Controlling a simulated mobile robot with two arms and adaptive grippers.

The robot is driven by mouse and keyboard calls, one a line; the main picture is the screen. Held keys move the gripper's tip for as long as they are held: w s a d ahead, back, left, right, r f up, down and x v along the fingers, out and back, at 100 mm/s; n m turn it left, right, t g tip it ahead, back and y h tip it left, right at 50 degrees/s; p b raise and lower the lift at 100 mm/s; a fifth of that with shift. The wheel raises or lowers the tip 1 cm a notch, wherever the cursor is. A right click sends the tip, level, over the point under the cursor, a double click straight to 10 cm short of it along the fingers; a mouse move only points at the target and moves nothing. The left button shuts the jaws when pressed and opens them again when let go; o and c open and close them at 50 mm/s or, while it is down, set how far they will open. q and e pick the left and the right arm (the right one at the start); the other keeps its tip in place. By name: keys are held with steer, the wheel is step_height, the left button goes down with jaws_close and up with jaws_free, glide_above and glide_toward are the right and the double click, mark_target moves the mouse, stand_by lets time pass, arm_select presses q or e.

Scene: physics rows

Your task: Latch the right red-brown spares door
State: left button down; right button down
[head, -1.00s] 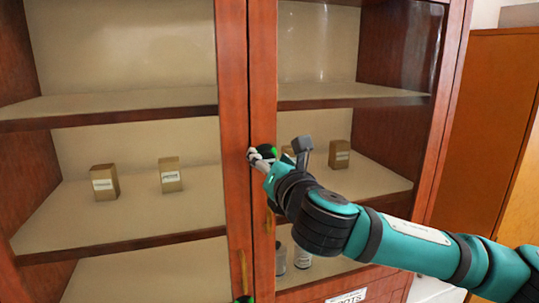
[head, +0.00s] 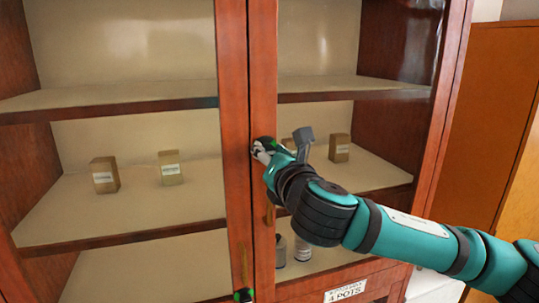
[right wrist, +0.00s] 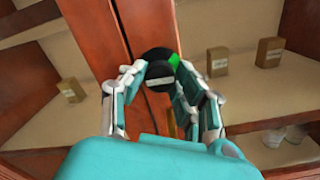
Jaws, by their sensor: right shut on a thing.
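The right red-brown door (head: 263,60) has a glass pane and stands with its edge against the left door (head: 232,70); I see no clear gap between them. A round black latch knob with a green mark (right wrist: 157,56) sits on its inner stile, and shows partly in the head view. My right gripper (head: 262,150) reaches in from the right and is shut on this knob. In the right wrist view, its two fingers (right wrist: 160,82) stand on either side of the knob. My left gripper is not in view.
Small boxes (head: 171,168) stand on the shelves behind the glass, with jars (head: 302,247) lower down. A brass handle (head: 243,265) and a black and green piece (head: 244,295) are on the left door. A label (head: 345,291) is below; an orange-brown cabinet (head: 490,120) stands right.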

steer(key=m+b, duration=0.2)
steer(key=m, duration=0.1)
steer(key=shift+f, duration=0.2)
steer(key=m+b, duration=0.2)
steer(key=m, duration=0.3)
steer(key=shift+m, duration=0.4)
steer(key=m+b, duration=0.1)
steer(key=m, duration=0.3)
steer(key=shift+m, duration=0.3)
steer(key=shift+r+m+b, duration=0.1)
steer(key=shift+m+b, duration=0.3)
steer(key=shift+m, duration=1.6)
steer(key=c, duration=1)
jaws_free()
steer(key=shift+o, duration=0.2)
steer(key=shift+s, duration=0.1)
